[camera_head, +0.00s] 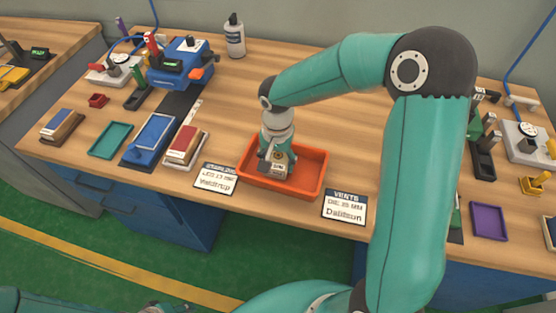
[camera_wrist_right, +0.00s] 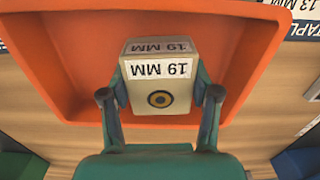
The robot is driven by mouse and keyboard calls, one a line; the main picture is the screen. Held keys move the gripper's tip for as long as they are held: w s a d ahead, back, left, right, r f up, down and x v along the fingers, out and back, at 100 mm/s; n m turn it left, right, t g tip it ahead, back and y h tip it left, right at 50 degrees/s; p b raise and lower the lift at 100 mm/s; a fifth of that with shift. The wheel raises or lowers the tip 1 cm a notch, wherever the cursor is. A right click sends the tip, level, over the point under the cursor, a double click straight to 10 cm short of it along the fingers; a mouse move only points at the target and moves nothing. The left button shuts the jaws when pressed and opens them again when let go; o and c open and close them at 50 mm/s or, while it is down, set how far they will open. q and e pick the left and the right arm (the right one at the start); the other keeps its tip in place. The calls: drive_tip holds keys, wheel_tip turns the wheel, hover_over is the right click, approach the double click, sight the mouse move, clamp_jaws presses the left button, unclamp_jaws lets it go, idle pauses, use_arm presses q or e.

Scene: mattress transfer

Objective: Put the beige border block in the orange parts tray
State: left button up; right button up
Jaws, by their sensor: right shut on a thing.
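In the head view the right gripper (camera_head: 276,158) points down over the orange parts tray (camera_head: 314,184), with the block (camera_head: 278,169) low within the tray's outline. The tray also shows behind the block in the wrist view (camera_wrist_right: 255,45). I cannot tell whether the block touches the tray floor.
Label cards "Westrop" (camera_head: 215,179) and "Dalitsun" (camera_head: 345,207) flank the tray at the bench's front edge. To the left are a brush-like block (camera_head: 186,146), a blue tray (camera_head: 150,137) and a teal tray (camera_head: 110,140). Bare bench (camera_head: 335,110) lies behind the orange tray.

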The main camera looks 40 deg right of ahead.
sight(277, 159)
drive_tip(key=shift+f, duration=0.2)
drive_tip(key=o, duration=0.8)
drive_tip(key=shift+f, duration=0.15)
drive_tip(key=o, duration=0.5)
drive_tip(key=shift+r, duration=0.35)
wheel_tip(277, 159, up, 12)
drive_tip(key=shift+f, duration=0.15)
